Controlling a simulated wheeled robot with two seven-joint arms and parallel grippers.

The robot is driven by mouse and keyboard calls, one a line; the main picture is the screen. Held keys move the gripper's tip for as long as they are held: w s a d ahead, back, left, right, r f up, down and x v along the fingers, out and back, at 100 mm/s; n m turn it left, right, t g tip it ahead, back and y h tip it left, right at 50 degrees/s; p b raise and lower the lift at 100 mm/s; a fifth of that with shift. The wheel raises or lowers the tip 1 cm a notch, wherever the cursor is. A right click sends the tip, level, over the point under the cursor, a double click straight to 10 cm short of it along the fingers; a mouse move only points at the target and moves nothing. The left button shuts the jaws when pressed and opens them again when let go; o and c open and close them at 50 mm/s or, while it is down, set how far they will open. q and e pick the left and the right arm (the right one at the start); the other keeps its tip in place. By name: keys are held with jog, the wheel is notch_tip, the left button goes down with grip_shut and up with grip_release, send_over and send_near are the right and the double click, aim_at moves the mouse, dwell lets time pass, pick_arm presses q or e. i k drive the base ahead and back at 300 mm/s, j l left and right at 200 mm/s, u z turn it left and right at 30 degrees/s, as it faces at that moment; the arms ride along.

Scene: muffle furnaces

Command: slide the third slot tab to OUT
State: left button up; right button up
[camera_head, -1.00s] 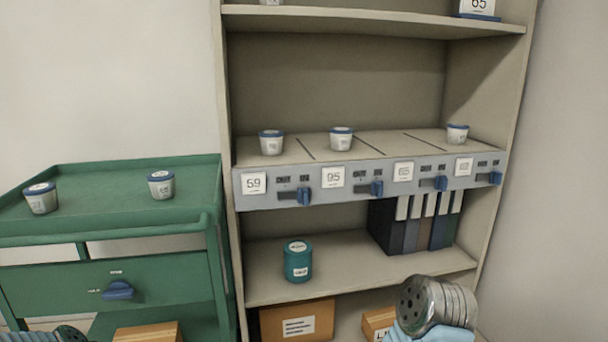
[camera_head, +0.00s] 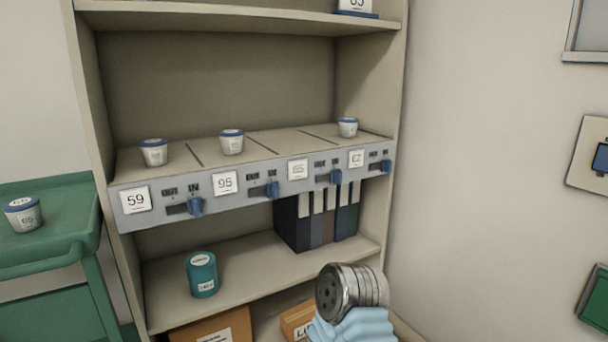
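A grey rail (camera_head: 245,199) on the shelf front carries several number labels, each with a slot and blue tab. The third slot tab (camera_head: 336,177) is blue and sits at the right end of its dark slot, right of the third label (camera_head: 298,169). Its lettering is too small to read; on the first slot OUT is left and IN right. The first tab (camera_head: 195,207), second tab (camera_head: 272,190) and fourth tab (camera_head: 386,167) also sit at the right. A silver and light-blue part of my arm shows at the bottom, apart from the rail. Neither gripper's fingers show.
Cups stand in the first (camera_head: 154,153), second (camera_head: 231,142) and fourth (camera_head: 348,128) bays; the third bay is empty. Below are a teal jar (camera_head: 202,275), binders (camera_head: 315,218) and cardboard boxes (camera_head: 222,328). A green cart (camera_head: 60,249) stands left. Space before the rail is clear.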

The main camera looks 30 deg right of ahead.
aim_at(336, 175)
jog(key=i+l+z, duration=0.25)
jog(key=i+l, duration=0.2)
jog(key=l, duration=0.15)
jog(key=i+l+z, duration=0.25)
jog(key=i+l, duration=0.25)
